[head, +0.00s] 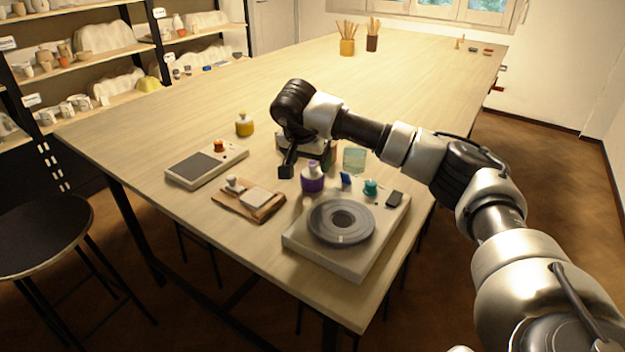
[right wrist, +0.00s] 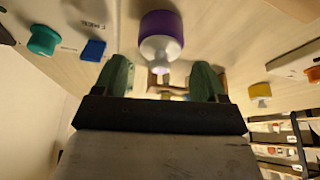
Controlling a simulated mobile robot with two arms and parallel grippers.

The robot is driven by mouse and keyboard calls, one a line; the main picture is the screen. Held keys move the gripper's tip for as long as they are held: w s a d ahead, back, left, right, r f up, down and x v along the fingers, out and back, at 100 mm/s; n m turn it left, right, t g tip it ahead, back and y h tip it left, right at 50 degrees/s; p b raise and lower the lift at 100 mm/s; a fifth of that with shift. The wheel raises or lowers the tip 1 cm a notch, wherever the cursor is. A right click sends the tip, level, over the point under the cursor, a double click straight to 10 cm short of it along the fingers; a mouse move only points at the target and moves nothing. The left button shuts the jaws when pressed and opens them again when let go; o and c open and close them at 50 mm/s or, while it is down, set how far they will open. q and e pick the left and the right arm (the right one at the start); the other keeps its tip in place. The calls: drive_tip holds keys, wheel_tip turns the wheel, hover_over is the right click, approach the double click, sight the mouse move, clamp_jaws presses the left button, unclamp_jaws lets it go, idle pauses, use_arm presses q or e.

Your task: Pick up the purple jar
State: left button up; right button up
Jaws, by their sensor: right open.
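The purple jar (head: 312,181) stands upright on the table, just behind the wheel machine, with a pale lid on top. In the right wrist view the jar (right wrist: 162,25) is ahead of the fingers, its pale top toward my gripper. My right gripper (head: 304,165) is at the jar in the head view, its hand partly behind the jar. In the right wrist view its two green-tipped fingers (right wrist: 161,78) are apart, with the pale knob appearing between their tips. Contact cannot be told. My left gripper is not in view.
The wheel machine (head: 295,240) is in front, bearing a teal knob (head: 370,188) and a blue piece (head: 346,180). A wooden board (head: 262,214) and a scale (head: 186,180) are left. A yellow jar (head: 244,125) stands behind them. The far table is mostly clear.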

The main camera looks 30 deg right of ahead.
sight(311, 164)
drive_tip(key=x, duration=0.4)
drive_tip(key=shift+w+d+f+p, duration=0.1)
drive_tip(key=shift+d+f+p, duration=0.1)
drive_tip(key=shift+p, duration=0.15)
drive_tip(key=shift+w+d+f, duration=0.1)
drive_tip(key=shift+d+f, duration=0.05)
drive_tip(key=shift+f, duration=0.15)
drive_tip(key=shift+w+f, duration=0.1)
drive_tip(key=shift+f, duration=0.1)
drive_tip(key=shift+r, duration=0.1)
drive_tip(key=c, duration=0.8)
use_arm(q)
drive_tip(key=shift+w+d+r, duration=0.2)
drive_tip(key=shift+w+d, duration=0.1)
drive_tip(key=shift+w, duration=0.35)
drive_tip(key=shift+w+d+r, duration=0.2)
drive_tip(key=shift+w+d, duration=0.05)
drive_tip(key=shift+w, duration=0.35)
use_arm(e)
drive_tip(key=shift+c, duration=0.2)
drive_tip(key=shift+r, duration=0.1)
